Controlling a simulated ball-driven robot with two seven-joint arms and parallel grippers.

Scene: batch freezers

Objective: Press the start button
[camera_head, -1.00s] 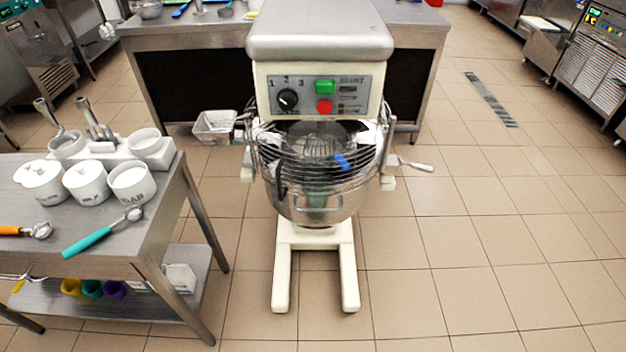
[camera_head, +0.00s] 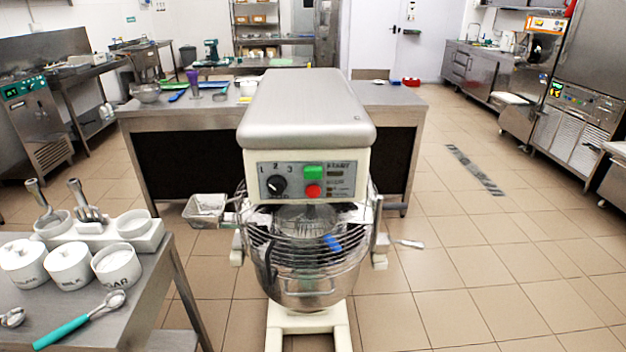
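A large floor-standing mixer (camera_head: 305,110) stands in the middle of the head view. Its front panel (camera_head: 340,192) faces me. The green button (camera_head: 313,171) is on the panel, just above a red button (camera_head: 313,190). A black dial (camera_head: 276,185) marked 1, 2, 3 is to their left. Small print sits to the right of the green button. Below the panel, a wire guard covers the metal bowl (camera_head: 305,285). Neither of my grippers shows in the view, so nothing of mine is seen touching the panel.
A steel table (camera_head: 150,290) with white pots, a scoop and a turquoise-handled spoon stands at the near left. A steel counter (camera_head: 400,110) stands behind the mixer. Batch-freezer-like machines line the left and right sides.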

